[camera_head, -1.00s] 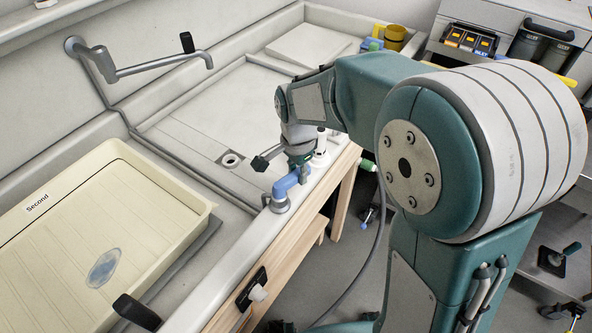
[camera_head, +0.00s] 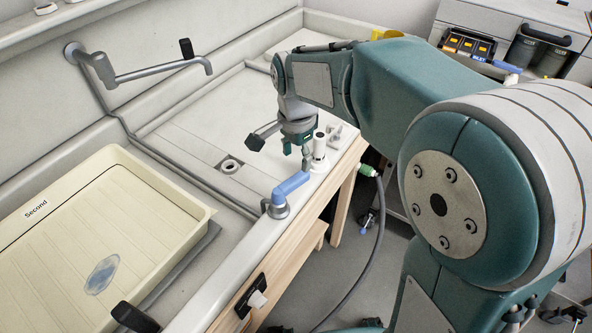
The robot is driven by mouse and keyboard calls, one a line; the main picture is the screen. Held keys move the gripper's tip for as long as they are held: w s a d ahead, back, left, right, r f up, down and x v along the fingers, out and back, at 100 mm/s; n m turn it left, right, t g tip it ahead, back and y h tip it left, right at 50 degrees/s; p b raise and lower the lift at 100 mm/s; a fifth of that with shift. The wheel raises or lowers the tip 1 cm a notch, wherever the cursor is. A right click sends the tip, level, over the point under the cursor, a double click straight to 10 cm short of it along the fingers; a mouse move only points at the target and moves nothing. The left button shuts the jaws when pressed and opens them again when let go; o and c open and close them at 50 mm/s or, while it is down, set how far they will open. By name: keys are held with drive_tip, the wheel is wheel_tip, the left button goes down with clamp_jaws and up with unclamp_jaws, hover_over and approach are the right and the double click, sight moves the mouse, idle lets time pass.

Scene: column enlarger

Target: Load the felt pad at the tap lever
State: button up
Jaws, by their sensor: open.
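A blue lever (camera_head: 291,185) stands on a round grey base on the front rim of the sink, which I take to be the tap lever. My gripper (camera_head: 298,152) points down just above and behind the lever's free end. It is open, and I see nothing between its fingers. It appears apart from the lever, though the small gap is hard to judge. A white upright cylinder (camera_head: 319,151) stands close to its right. I cannot make out a felt pad; it may be too small or hidden.
A cream tray labelled "Second" (camera_head: 95,235) sits at the left of the sink. A wall-mounted swivel spout (camera_head: 150,72) reaches over the basin. A drain (camera_head: 229,166) lies left of my gripper. The basin floor behind is mostly bare.

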wheel_tip(320, 180, up, 5)
drive_tip(key=shift+f, duration=0.1)
idle(0.5)
drive_tip(key=s+d+n+t, duration=0.2)
drive_tip(key=s+d+n, duration=0.3)
drive_tip(key=s, duration=0.4)
drive_tip(key=s+d+n+t, duration=0.3)
drive_tip(key=s+d+n, duration=0.2)
drive_tip(key=s, duration=0.4)
drive_tip(key=shift+s+d+r+n+t, duration=0.15)
drive_tip(key=shift+d+r+n+t, duration=0.25)
drive_tip(key=shift+d, duration=0.4)
drive_tip(key=shift+r, duration=0.1)
